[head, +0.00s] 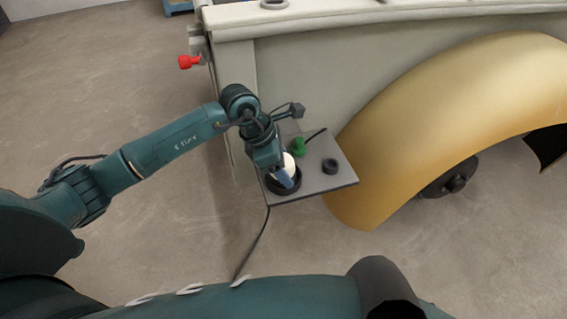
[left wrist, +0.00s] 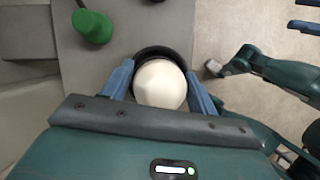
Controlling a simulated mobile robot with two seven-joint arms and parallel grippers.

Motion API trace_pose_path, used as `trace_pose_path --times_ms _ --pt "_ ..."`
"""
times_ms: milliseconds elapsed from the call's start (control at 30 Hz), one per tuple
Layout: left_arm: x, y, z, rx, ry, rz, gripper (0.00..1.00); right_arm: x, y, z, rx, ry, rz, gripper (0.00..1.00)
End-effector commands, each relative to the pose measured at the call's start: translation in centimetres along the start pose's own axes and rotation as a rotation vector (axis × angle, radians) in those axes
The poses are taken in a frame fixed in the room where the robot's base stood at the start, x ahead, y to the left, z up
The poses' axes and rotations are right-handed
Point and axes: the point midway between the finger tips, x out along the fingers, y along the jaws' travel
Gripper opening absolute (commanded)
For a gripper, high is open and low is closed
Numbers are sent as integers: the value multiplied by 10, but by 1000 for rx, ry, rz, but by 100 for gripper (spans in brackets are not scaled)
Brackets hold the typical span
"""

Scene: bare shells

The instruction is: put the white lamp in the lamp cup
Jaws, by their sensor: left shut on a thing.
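The white lamp (left wrist: 160,84) is a smooth rounded piece between the two blue fingers of my left gripper (left wrist: 161,80). In the head view the lamp (head: 289,163) shows only in part behind the gripper (head: 287,178). The gripper is shut on it. The dark round lamp cup (left wrist: 163,50) is right at the lamp, its rim showing around the lamp's far side. In the head view the cup (head: 272,186) sits on a small grey shelf (head: 318,183). I cannot tell whether the lamp touches the cup's floor. My right gripper is not clearly in view.
A green piece (head: 299,146) stands on the shelf behind the cup; it also shows in the left wrist view (left wrist: 93,27). A smaller dark ring (head: 330,166) lies to the right. A pale body panel (head: 300,90) and a gold fender (head: 420,120) bound the shelf.

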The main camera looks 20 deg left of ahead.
Motion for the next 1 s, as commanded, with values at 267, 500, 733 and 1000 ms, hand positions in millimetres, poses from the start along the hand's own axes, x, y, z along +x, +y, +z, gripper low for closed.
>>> trace_pose_path --times_ms 267,500,733,1000 --pt "1 0 -1 0 0 0 63 2 0 2 6 1 1 36" --pt "1 0 -1 0 0 0 81 2 0 1 12 4 3 36" --pt "0 0 0 0 0 0 81 1 0 -1 12 4 3 36" --pt "-35 2 0 2 -1 6 81 3 0 1 10 4 3 36"
